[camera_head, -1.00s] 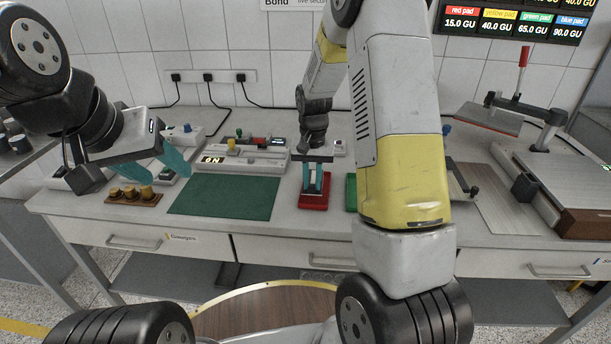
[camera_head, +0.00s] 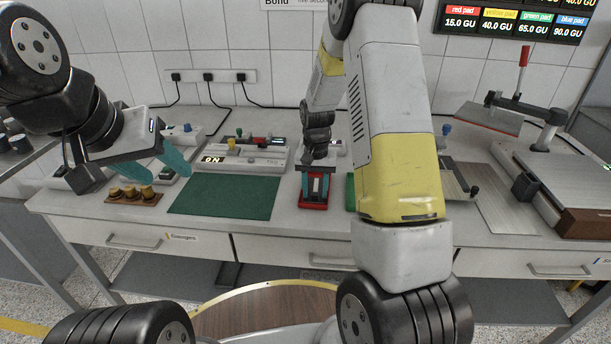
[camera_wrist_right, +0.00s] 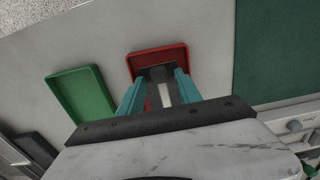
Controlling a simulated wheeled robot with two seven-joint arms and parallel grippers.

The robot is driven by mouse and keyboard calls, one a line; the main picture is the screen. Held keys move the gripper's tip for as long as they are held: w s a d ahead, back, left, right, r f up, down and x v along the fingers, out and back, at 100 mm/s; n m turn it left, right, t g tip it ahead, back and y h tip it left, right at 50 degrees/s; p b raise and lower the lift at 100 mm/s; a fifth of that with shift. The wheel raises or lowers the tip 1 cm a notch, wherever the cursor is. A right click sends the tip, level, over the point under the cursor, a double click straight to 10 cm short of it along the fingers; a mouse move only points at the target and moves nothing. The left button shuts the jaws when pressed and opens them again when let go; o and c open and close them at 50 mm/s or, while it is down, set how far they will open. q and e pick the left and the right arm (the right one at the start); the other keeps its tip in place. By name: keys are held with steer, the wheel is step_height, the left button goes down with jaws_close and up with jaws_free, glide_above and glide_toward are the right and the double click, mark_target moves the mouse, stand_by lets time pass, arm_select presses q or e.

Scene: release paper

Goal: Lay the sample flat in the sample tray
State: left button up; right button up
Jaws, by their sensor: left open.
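A shallow red tray (camera_head: 313,206) stands on the bench; it also shows in the right wrist view (camera_wrist_right: 170,50). My right gripper (camera_head: 316,190) is over this tray, pointing down. Its two teal fingers, also in the right wrist view (camera_wrist_right: 160,76), are apart with a dark flat sample (camera_wrist_right: 158,73) bearing a pale strip between their tips. The fingers appear to hold it by its sides. Whether the sample touches the tray floor is hidden. My left gripper (camera_head: 182,160) is open and empty above the bench's left part, away from the tray.
A green tray (camera_wrist_right: 82,96) lies beside the red one, mostly hidden by my right arm in the head view. A dark green mat (camera_head: 225,196) lies to the left, with an instrument (camera_head: 245,155) behind it. Brass weights (camera_head: 130,193) stand at the left. A lever press (camera_head: 520,110) stands right.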

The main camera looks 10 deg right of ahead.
steer(key=shift+r, duration=0.15)
step_height(320, 180, up, 12)
steer(key=s+r+n+t+y, duration=0.1)
steer(key=s+r+t, duration=0.1)
steer(key=s+r, duration=0.8)
steer(key=s+a+r+n+t, duration=0.1)
steer(key=s+r+t, duration=0.1)
steer(key=s, duration=0.5)
steer(key=s+a+r+n+t+y, duration=0.1)
steer(key=s+r+t, duration=0.1)
steer(key=s, duration=0.5)
steer(key=shift+s+r+n, duration=0.15)
steer(key=shift+r+n, duration=0.25)
steer(key=shift+r, duration=0.5)
steer(key=shift+a, duration=0.1)
